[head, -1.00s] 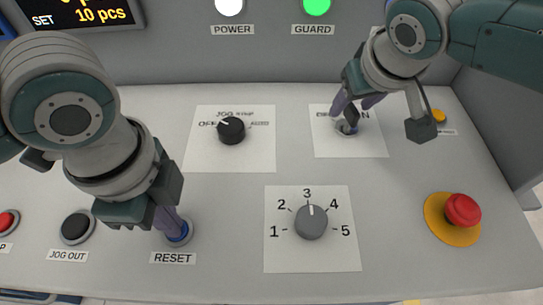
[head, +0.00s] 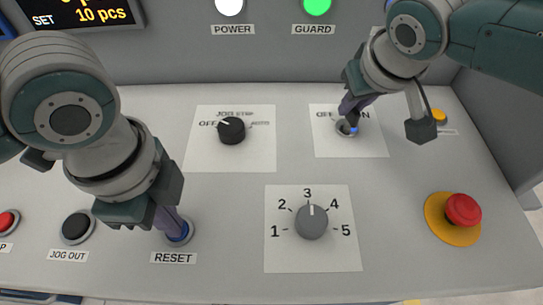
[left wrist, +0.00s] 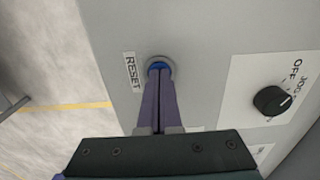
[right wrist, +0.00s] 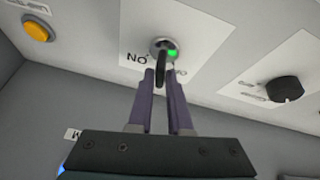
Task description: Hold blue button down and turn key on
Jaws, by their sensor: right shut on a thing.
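The blue RESET button (head: 181,236) sits in a grey ring at the lower left of the panel. My left gripper (head: 180,228) is shut, its purple fingertips against the button; the left wrist view shows the button (left wrist: 159,66) at the fingertips. How far it is pressed is hard to tell. The key switch (head: 343,128) is on the OFF/ON plate at the upper right. In the right wrist view, the dark key (right wrist: 162,65) lies at the tips of my right gripper (right wrist: 162,75), which is shut on it. A small green spot (right wrist: 173,52) shows beside the key.
A black JOG selector (head: 231,130) is left of the key plate. A grey numbered dial (head: 311,222) is below. A red mushroom button (head: 462,209) is at right, a black JOG OUT button (head: 75,228) at left.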

